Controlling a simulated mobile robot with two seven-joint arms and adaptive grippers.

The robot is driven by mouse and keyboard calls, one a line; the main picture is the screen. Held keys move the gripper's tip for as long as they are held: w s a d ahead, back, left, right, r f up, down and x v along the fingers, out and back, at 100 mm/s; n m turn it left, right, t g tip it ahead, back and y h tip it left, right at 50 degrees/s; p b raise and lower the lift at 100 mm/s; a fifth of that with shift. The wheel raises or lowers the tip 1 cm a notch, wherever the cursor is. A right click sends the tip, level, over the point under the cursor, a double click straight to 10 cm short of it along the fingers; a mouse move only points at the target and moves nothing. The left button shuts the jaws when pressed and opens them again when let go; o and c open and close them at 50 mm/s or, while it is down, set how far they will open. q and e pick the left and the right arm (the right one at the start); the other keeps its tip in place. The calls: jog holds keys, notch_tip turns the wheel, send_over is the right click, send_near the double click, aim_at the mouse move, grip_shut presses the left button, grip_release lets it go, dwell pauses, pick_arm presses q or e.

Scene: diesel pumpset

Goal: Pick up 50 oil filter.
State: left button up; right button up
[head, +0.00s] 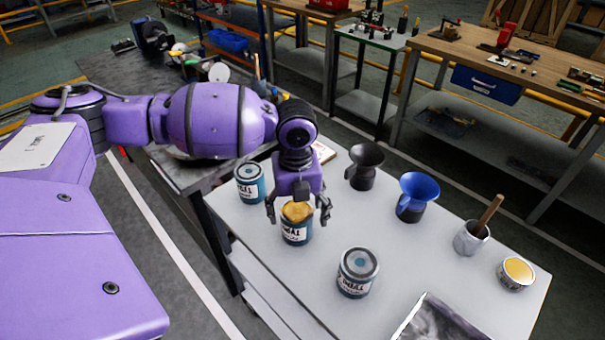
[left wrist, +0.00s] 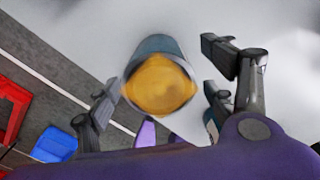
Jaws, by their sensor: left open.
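My left gripper (head: 299,214) is open above the front edge area of a white table. Between and just below its fingers stands an upright teal-and-white can with a yellow-orange top (head: 296,232). In the left wrist view the yellow-topped can (left wrist: 158,86) lies between the open fingers of the gripper (left wrist: 160,88), with space on both sides. Two similar cans with grey-blue lids, one at the left (head: 250,184) and one in front (head: 357,273), stand on the same table. I cannot read a number 50 on any label. My right gripper is in neither view.
The white table (head: 430,255) also carries a dark jug (head: 365,167), a blue jug (head: 416,197), a grey cup with a wooden-handled brush (head: 472,237), a yellow-filled tin (head: 515,273) and a dark-framed tray (head: 440,322). A dark bench adjoins at the left.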

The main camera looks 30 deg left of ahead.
pick_arm(q)
jog(key=f, duration=0.4)
jog(key=shift+s+a+f, duration=0.15)
jog(key=shift+a+f, duration=0.05)
jog(key=shift+f, duration=0.2)
jog(key=shift+r, duration=0.1)
jog(key=c, duration=1.6)
